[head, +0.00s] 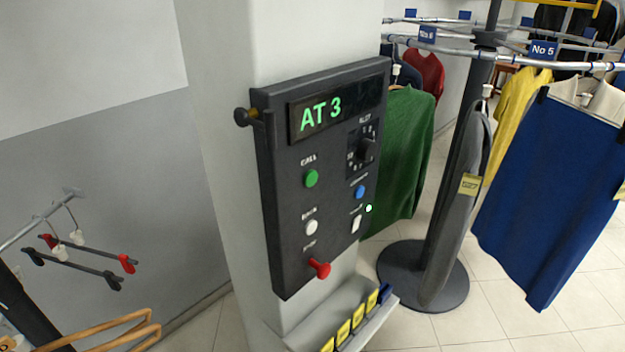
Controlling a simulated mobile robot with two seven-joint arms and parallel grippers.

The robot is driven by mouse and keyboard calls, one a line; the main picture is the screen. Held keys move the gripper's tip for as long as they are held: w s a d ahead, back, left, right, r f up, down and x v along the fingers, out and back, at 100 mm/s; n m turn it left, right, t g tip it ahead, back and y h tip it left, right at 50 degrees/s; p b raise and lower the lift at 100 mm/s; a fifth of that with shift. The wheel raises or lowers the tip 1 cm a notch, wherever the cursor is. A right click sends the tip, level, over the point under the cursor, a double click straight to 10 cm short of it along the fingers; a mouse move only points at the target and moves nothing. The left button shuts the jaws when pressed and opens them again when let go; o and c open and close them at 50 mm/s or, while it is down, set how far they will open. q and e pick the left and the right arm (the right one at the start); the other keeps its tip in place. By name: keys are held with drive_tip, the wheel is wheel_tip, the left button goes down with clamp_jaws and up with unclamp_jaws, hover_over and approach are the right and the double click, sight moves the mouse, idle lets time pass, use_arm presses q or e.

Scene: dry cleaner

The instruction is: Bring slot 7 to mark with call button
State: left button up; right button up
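A dark control panel (283,215) is fixed to a pale column. Its display (321,114) reads "AT 3" in green. The green button (312,178) under the label CALL sits at the panel's left. A black slot dial (365,149) is at the upper right; its setting is too small to read. The carousel rail (487,56) behind carries blue number tags, with "No 6" (427,34) and "No 5" (542,50) readable. I cannot make out a slot 7 tag or the mark. Neither gripper shows in the head view.
The panel also has a blue button (360,191), a white button (311,227), a white switch (356,225) beside a lit lamp and a red knob (319,268). A ledge (375,318) with yellow tags juts out below. Clothes hang right; a hanger rack (38,226) stands left.

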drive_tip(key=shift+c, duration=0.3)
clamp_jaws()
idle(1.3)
